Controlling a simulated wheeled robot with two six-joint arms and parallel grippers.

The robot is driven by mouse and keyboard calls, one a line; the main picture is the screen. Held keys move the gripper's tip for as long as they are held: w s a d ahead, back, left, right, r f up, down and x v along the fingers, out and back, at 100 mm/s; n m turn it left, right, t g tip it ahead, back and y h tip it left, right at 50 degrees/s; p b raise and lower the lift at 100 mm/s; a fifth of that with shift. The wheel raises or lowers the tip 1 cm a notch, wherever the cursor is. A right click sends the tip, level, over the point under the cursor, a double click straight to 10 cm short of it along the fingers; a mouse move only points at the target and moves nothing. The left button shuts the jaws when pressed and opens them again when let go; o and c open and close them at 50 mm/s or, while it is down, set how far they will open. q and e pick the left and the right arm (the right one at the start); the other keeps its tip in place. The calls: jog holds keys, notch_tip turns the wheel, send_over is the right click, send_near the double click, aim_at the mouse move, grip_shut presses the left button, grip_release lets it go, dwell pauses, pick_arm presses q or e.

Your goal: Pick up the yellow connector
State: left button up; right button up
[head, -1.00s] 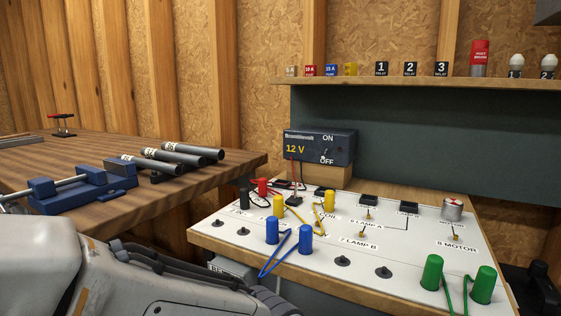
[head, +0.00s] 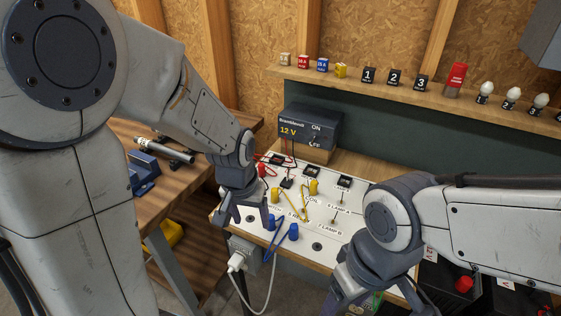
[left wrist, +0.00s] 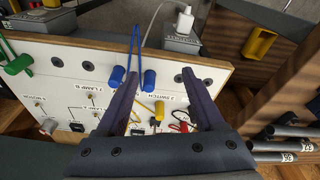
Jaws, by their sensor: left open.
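A yellow connector (head: 276,196) and a second one (head: 313,187), joined by a yellow lead, stand on the white board (head: 318,247). In the left wrist view, one yellow connector (left wrist: 159,110) shows between my left fingers. My left gripper (head: 243,216) is open and empty over the board's left part, left of the yellow connectors in the head view; it also shows in the left wrist view (left wrist: 160,75). My right gripper (head: 350,297) is low over the board's front right; its jaws are not clear.
Blue connectors (head: 293,231) with a blue lead stand in front of the yellow pair. A red connector (head: 263,170) stands behind. The 12 V supply (head: 308,128) is at the back. A shelf (head: 400,96) holds relays, fuses and bulbs. A wooden bench (head: 197,208) is at left.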

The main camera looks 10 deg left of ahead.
pick_arm(q)
jog(key=w+a+r+n+p, duration=0.1)
jog(key=w+r+n+p, duration=0.1)
jog(key=w+r+p, duration=0.3)
jog(key=n+g+b, duration=0.2)
jog(key=b, duration=0.1)
send_over(275, 188)
jog(key=f, duration=0.3)
jog(key=shift+s+a, duration=0.25)
jog(key=shift+s, duration=0.15)
jog(key=shift+w+f+p, duration=0.1)
jog(key=shift+w+p, duration=0.1)
jog(key=shift+p, duration=0.1)
notch_tip(275, 188, down, 5)
jog(key=shift+d+r+p, duration=0.1)
jog(key=shift+p, duration=0.3)
notch_tip(275, 188, down, 4)
jog(key=shift+w+d+f+p, duration=0.1)
jog(key=shift+f+p, duration=0.1)
jog(key=shift+p, duration=0.6)
jog(key=shift+f, duration=0.5)
grip_shut()
pick_arm(e)
notch_tip(275, 188, up, 7)
